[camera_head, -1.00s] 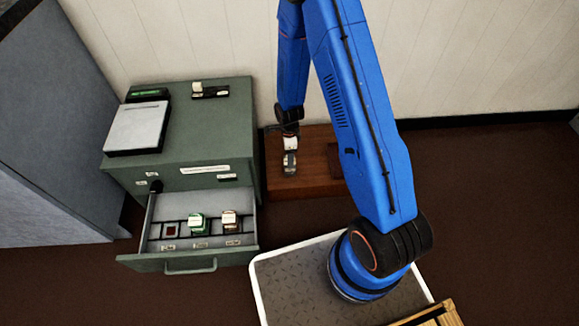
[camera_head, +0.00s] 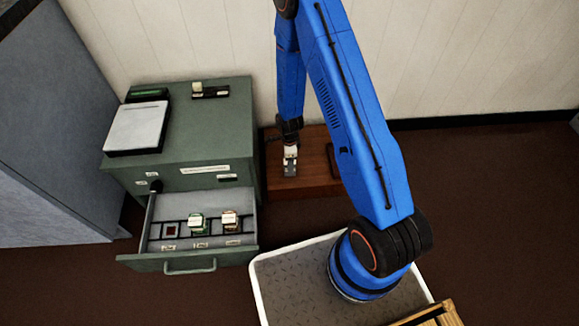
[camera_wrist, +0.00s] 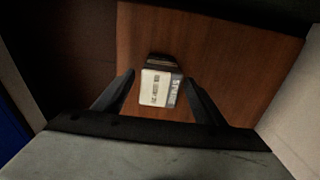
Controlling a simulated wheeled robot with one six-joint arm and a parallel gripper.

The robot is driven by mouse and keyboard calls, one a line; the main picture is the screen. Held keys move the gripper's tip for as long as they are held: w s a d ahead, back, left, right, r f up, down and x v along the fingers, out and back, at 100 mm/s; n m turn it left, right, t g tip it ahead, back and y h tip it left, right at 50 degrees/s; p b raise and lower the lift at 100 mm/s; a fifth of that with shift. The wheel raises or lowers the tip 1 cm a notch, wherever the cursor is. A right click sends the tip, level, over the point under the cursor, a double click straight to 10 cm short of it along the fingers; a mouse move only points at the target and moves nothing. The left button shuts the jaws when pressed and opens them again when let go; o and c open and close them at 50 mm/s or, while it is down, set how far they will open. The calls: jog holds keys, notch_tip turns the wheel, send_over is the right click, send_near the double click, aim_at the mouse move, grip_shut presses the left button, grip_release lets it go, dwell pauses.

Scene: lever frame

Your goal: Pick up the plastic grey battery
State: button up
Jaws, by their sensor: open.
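A small block with a pale printed label and a black end, which I take for the grey battery (camera_wrist: 158,88), lies on a brown wooden surface in the wrist view. My gripper (camera_wrist: 159,78) is open, with one dark finger on each side of the block and gaps between. In the head view my gripper (camera_head: 290,168) is low over the wooden box (camera_head: 312,178) beside the cabinet. There the block cannot be told apart from the gripper.
A green cabinet (camera_head: 200,135) stands left with its drawer (camera_head: 187,262) open. A white-topped device (camera_head: 136,127) and a small dark holder (camera_head: 210,91) sit on top. The wall is close behind.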

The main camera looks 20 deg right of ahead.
jog(key=c, duration=1.5)
